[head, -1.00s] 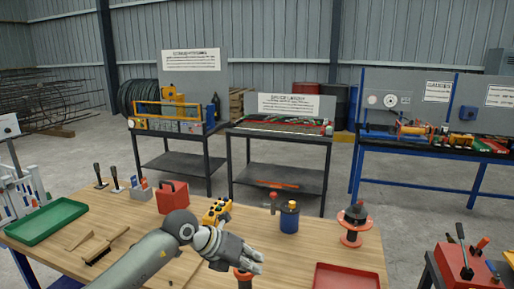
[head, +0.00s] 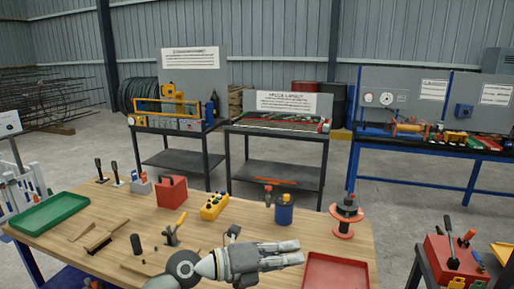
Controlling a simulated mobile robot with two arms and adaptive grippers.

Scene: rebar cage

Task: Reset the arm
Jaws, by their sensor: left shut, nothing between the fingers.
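My left gripper (head: 301,252) is in the lower middle of the head view, pointing right with its fingers together and nothing between them. It is over the front part of the wooden table (head: 140,205), just left of the red tray (head: 336,273). My left arm comes in from the bottom edge and hides part of the tabletop. The gap between gripper and tabletop is hard to judge. My right gripper does not show.
On the table are a green tray (head: 48,213), a red box (head: 172,190), a yellow control box (head: 214,206), a blue can (head: 283,210), a red-based spool (head: 346,217), a brush (head: 98,244) and pliers (head: 174,230). A red tool box (head: 452,262) stands at right.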

